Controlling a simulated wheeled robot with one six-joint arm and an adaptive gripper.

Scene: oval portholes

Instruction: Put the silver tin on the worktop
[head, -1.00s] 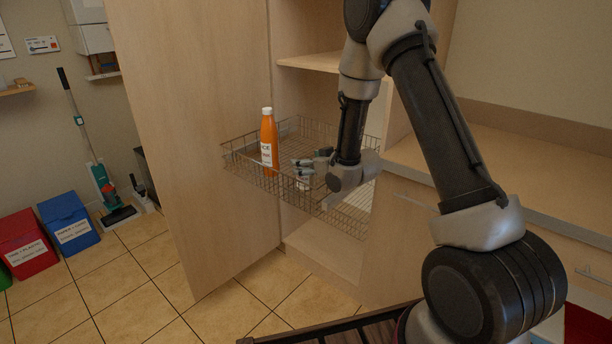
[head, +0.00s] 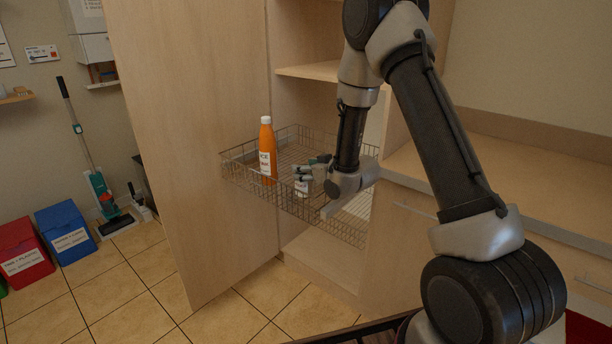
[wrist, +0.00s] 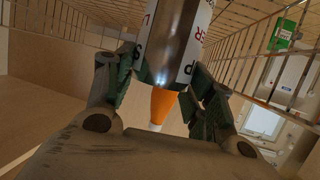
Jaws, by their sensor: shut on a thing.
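The silver tin (wrist: 178,45) is a shiny metal cylinder with a white lettered label. In the wrist view it stands between the two fingers of my gripper (wrist: 165,78), which is shut on it. In the head view the tin (head: 301,188) shows just below the fingers of my gripper (head: 304,173), at the wire basket; the fingers and wrist hide part of it. I cannot tell whether its base touches the basket floor. The worktop (head: 510,182) is the pale wooden surface on the right, and the part in view is bare.
An orange bottle (head: 267,150) with a white cap stands in the wire basket (head: 240,172), left of the tin. A tall cabinet door (head: 190,130) stands open at left. A shelf (head: 310,71) is above the basket. Bins (head: 67,232) stand on the floor far left.

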